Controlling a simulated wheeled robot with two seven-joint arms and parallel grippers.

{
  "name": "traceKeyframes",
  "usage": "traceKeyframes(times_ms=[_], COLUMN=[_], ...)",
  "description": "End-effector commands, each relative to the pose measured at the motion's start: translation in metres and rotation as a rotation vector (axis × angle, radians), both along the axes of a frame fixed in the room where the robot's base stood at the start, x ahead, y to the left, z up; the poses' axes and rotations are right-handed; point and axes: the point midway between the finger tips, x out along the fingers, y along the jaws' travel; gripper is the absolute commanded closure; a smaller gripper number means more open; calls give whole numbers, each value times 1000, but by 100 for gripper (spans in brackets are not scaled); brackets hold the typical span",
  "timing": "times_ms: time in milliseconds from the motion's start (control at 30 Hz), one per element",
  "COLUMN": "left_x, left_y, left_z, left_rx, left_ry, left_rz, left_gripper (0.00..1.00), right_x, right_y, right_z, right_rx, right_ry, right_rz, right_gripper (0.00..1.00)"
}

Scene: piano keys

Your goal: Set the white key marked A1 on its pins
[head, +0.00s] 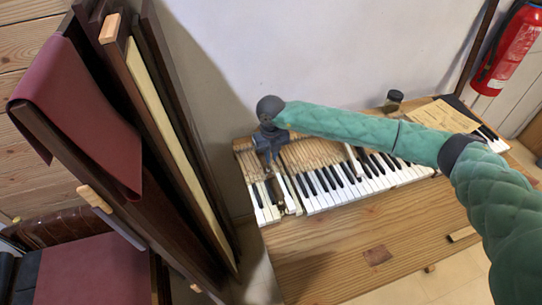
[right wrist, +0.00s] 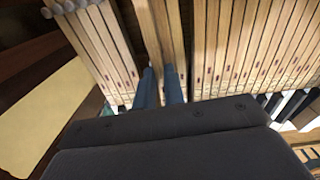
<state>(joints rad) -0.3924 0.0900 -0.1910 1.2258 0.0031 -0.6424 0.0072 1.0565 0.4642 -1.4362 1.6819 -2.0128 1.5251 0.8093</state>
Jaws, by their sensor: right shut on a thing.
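My right gripper (head: 268,150) is over the left part of the keyboard, pointing down at the wooden rear sticks of the keys. In the right wrist view its two blue-grey fingers (right wrist: 160,88) are shut on a wooden key stick (right wrist: 152,35), which I take to be the white key. Dark gaps show beside the sticks there. The key's marking A1 cannot be read, and whether it sits on its pins cannot be told. The keyboard (head: 345,188) has white and black keys in a row, with a gap near the gripper. My left gripper is not in view.
Tall dark piano panels (head: 150,120) and a maroon cloth (head: 75,105) stand at the left. A small dark jar (head: 393,98) and a paper sheet (head: 443,116) lie behind the keys at right. The wooden bench front (head: 330,250) is mostly clear.

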Motion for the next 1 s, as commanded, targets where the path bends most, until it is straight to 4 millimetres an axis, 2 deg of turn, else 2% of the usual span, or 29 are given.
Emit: traceKeyframes(times_ms=[1000], left_x=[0], left_y=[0], left_z=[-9], left_rx=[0], left_ry=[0], left_rz=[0], left_gripper=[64], right_x=[0], right_y=[0], right_z=[-9], right_rx=[0], right_ry=[0], right_rz=[0], right_gripper=[100])
